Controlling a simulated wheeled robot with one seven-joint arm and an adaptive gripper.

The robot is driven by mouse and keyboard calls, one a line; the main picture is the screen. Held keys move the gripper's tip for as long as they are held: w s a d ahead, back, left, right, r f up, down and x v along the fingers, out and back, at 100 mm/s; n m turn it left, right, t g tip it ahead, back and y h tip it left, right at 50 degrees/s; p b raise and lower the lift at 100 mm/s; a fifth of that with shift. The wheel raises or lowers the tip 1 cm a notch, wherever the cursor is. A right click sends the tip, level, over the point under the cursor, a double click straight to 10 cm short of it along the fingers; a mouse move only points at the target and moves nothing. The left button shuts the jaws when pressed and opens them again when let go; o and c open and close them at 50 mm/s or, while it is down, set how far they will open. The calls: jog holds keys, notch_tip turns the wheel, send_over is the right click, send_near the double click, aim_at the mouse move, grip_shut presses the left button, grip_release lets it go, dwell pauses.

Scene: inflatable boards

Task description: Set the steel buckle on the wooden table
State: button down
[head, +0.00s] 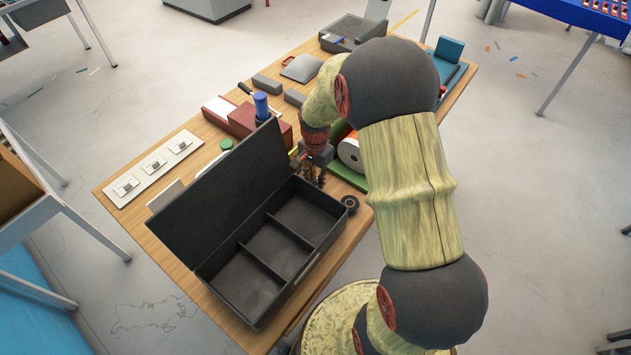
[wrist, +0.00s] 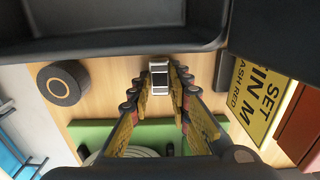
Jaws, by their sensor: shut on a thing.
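The steel buckle (wrist: 160,77) is a small silver rectangular frame with a dark middle. In the wrist view my gripper (wrist: 160,85) is shut on it, with a yellow-marked fingertip on each side. The wooden table (wrist: 108,90) lies beneath it; I cannot tell whether the buckle touches the wood. In the head view my gripper (head: 313,178) is low over the wooden table (head: 345,235), beside the far end of the black box; the buckle cannot be made out there.
The open black divided box (head: 262,318) stands close to my gripper, its lid raised. A dark round roll (head: 350,203) lies to the right. A green mat (head: 346,175) and white roll (head: 351,155) are behind my gripper. A red box (head: 242,119) and yellow sign (wrist: 262,98) are nearby.

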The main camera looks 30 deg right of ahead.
jog(key=shift+f, duration=0.1)
jog(key=c, duration=1.7)
grip_release()
jog(key=shift+o, duration=0.2)
notch_tip(320, 180, up, 12)
jog(key=p, duration=0.3)
notch_tip(320, 180, up, 8)
jog(key=n+t, duration=0.1)
jog(key=n, duration=0.2)
send_over(315, 183)
jog(key=s+a, duration=0.2)
jog(key=a, duration=0.2)
jog(key=s+a+r+n+t, duration=0.2)
jog(key=s+a+r+n, duration=0.3)
jog(key=s, duration=0.4)
jog(key=s+a+r+n+t, duration=0.2)
jog(key=s+a+r+n, duration=0.3)
jog(key=s+r, duration=0.3)
jog(key=shift+s+a+n+t, duration=0.3)
jog(key=shift+s+n, duration=0.2)
jog(key=shift+s, duration=0.2)
